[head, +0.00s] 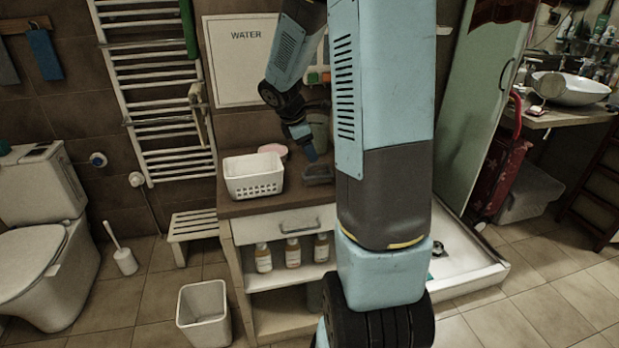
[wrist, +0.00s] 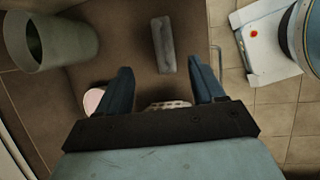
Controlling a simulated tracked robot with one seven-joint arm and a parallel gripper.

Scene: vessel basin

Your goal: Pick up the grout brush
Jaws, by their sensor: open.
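A grey oblong object (wrist: 163,45), which looks like the grout brush, lies on the brown cabinet top. In the head view it seems to be the dark grey shape (head: 319,174) below my gripper, partly hidden by my arm. Its bristles cannot be made out. My gripper (wrist: 160,65) is open, pointing down, with the two fingers spread wide and nothing between them. In the wrist view the grey object lies just beyond the fingertips, between their lines. In the head view my gripper (head: 308,150) hangs over the cabinet's right part.
A white basket (head: 253,177) and a pink round item (head: 273,150) stand left of my gripper on the cabinet top (head: 235,208). A grey-green cup (wrist: 62,42) stands near the wall.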

